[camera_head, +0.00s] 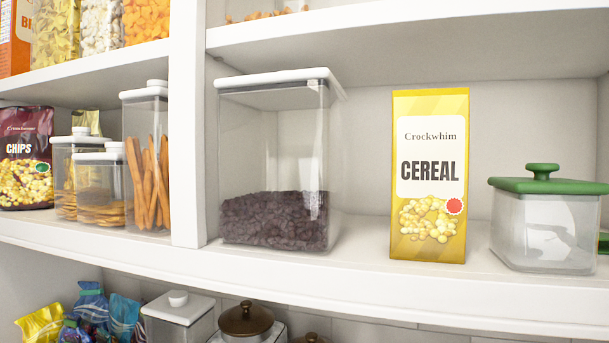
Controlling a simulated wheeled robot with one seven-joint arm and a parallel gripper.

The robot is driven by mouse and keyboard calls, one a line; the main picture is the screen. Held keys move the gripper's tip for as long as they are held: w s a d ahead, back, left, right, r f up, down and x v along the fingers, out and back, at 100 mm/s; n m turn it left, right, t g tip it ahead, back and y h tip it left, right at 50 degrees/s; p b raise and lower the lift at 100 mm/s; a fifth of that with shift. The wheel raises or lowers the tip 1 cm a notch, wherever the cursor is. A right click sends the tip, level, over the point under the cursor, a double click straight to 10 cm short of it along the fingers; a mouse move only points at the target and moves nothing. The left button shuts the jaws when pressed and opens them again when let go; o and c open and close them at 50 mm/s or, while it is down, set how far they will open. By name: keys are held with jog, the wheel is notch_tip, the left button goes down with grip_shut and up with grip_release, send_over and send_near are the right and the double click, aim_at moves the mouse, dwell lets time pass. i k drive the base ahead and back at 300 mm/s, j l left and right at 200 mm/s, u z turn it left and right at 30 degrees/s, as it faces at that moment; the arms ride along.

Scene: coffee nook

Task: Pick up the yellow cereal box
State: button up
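The yellow cereal box (429,225) stands upright on the middle white shelf, right of centre in the head view. Its front faces me, with "Crockwhim CEREAL" on a white label and a picture of cereal pieces below. Nothing covers its front. My gripper is not in view.
Left of the box stands a large clear container (272,150) of dark pieces. Right of it is a clear container with a green lid (540,184). The shelf edge (380,283) runs in front. An upper shelf (420,38) hangs above. A divider (187,130) stands further left.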

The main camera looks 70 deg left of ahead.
aim_at(431, 136)
jog(key=u, duration=1.85)
jog(key=z, duration=2.6)
jog(key=u, duration=2.6)
